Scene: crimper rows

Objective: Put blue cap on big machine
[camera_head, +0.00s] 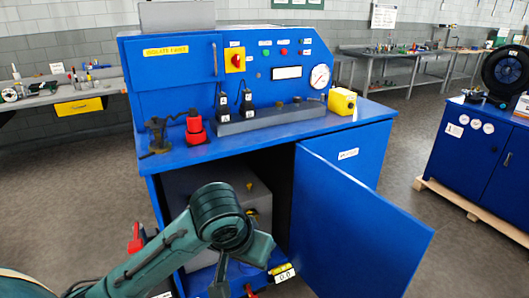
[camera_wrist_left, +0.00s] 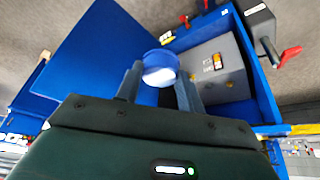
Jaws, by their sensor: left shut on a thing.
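The big machine (camera_head: 225,75) is a blue cabinet with a control panel, a gauge and a worktop. Its lower door (camera_head: 360,225) stands open, showing a grey box (camera_head: 190,185) inside. My left gripper (camera_wrist_left: 160,85) is shut on the blue cap (camera_wrist_left: 159,58), a round piece with a pale face, held between the fingertips. In the head view the left arm reaches in front of the open compartment; the gripper points down at the lower edge and the cap cannot be made out. My right gripper is in neither view.
On the worktop stand a red device (camera_head: 196,128), black plugs on a grey bar (camera_head: 270,118) and a yellow box (camera_head: 342,101). A red handle (camera_head: 135,238) sticks out at the cabinet's left. A second blue cabinet (camera_head: 470,150) stands right. Floor between them is clear.

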